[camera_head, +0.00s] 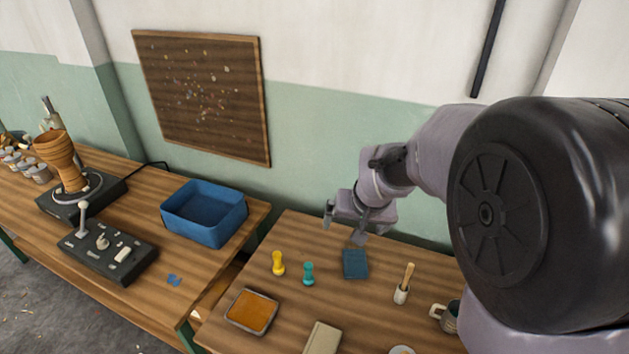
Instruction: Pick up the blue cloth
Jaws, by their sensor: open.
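A flat, dark blue square that looks like the folded blue cloth (354,264) lies on the right wooden table, below and slightly right of my gripper. My gripper (343,226) is open, with its two fingers spread apart and nothing seen between them. It appears to be above the table near the back edge, apart from the cloth. The nearer fingertip shows just above the cloth's far edge in the picture; the exact height gap is hard to judge.
A cup with a brush (402,290), a mug (447,316) and an orange-filled tray (252,311) are nearby. A blue bin (205,213) and a small blue scrap (174,280) are on the left table.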

